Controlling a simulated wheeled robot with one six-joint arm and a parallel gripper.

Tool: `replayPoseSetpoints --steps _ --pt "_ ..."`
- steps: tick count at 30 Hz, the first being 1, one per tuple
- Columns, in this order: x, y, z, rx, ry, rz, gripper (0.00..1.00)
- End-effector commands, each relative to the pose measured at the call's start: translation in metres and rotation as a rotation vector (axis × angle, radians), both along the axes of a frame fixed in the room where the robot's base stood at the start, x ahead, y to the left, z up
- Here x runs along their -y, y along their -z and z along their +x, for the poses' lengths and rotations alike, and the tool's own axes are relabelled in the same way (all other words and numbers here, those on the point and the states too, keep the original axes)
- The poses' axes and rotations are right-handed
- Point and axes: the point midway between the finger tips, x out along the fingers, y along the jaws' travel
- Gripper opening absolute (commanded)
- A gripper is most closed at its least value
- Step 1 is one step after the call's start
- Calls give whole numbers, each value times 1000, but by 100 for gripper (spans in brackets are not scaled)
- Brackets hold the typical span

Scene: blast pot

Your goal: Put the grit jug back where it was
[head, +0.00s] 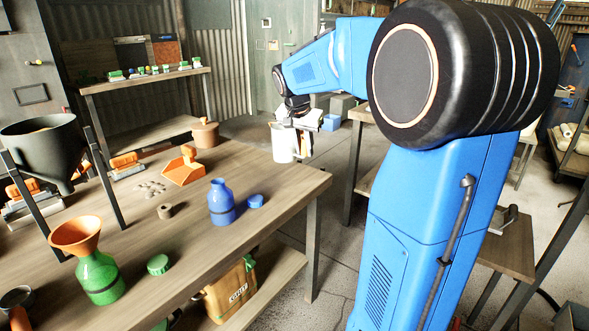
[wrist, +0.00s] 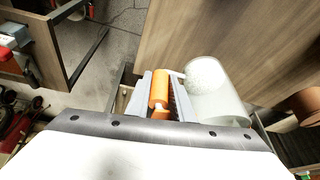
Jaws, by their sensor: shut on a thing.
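The grit jug (head: 283,143) is a whitish, translucent jug at the far right edge of the long wooden workbench. In the wrist view the jug (wrist: 216,92) shows pale grit inside and stands out against brown wood. An orange handle-like grip (wrist: 159,90) sits beside it. My gripper (head: 299,112) is shut on this grip, with its two grey fingers on either side in the wrist view (wrist: 160,97). The jug looks about upright in the head view. I cannot tell whether its base touches the wood.
The workbench (head: 265,173) holds a blue bottle (head: 221,203), blue cap (head: 256,201), orange scoop (head: 184,167), brown lidded pot (head: 205,133), and green bottle with orange funnel (head: 98,275). A dark hopper (head: 45,145) stands left. Bare wood lies between the scoop and the bench's right corner.

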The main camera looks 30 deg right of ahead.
Motion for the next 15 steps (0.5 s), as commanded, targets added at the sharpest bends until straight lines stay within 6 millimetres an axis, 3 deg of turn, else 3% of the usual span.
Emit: replayPoseSetpoints --steps 3,11,15 --pt "0 18 0 -1 0 1 0" --pt "0 36 0 0 0 0 0" --pt "0 54 0 -1 0 0 0"
